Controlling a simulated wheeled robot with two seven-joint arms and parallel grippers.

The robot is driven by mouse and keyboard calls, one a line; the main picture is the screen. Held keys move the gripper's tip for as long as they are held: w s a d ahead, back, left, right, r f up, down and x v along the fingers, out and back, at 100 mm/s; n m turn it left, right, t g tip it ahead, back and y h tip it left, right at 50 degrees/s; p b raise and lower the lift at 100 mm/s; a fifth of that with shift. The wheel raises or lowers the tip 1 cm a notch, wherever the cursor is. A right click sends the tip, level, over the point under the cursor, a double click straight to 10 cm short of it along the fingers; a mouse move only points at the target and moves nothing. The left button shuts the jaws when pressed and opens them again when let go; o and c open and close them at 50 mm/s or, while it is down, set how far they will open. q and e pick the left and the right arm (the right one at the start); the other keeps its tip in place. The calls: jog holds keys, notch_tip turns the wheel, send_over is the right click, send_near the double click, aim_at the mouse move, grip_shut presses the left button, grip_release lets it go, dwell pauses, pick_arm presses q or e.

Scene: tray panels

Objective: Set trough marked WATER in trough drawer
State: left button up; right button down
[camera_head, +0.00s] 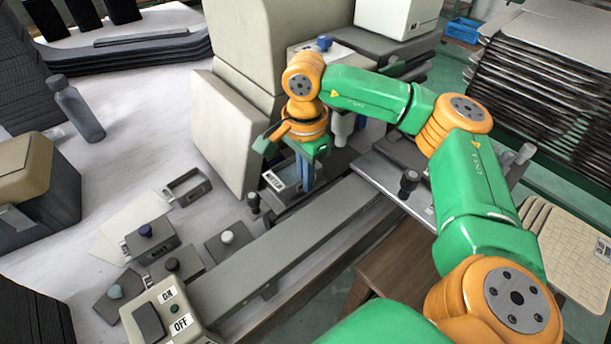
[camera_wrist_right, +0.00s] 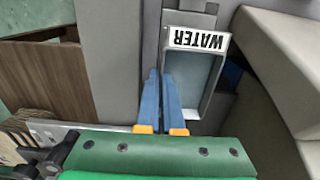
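The trough marked WATER (camera_wrist_right: 208,78) is a grey open box with a white label (camera_wrist_right: 198,40), upside down in the right wrist view. In the head view its labelled end (camera_head: 273,181) shows just left of my right gripper (camera_head: 304,184). The blue fingers of that gripper (camera_wrist_right: 161,74) are close together at the trough's left wall in the wrist view, one on each side of it, and look shut on it. The arm hides part of the trough in the head view. I cannot clearly tell which part is the trough drawer. My left gripper is out of view.
A long grey beam (camera_head: 275,250) runs below the gripper. A beige panel (camera_head: 223,132) stands close on its left. Small knobbed boxes (camera_head: 150,246), an open grey box (camera_head: 187,187) and an ON/OFF switch box (camera_head: 163,316) lie lower left. The white surface farther left has free room.

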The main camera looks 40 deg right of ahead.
jog(key=shift+f, duration=0.45)
jog(key=shift+f, duration=0.2)
jog(key=c, duration=1.1)
grip_release()
jog(key=shift+r, duration=0.1)
jog(key=shift+o, duration=0.2)
jog(key=shift+r, duration=0.1)
notch_tip(320, 180, up, 6)
jog(key=shift+w+r+b, duration=0.1)
jog(key=shift+r+b, duration=0.15)
jog(key=shift+b, duration=0.05)
notch_tip(320, 180, up, 6)
jog(key=shift+f+p, duration=0.15)
jog(key=shift+p, duration=0.6)
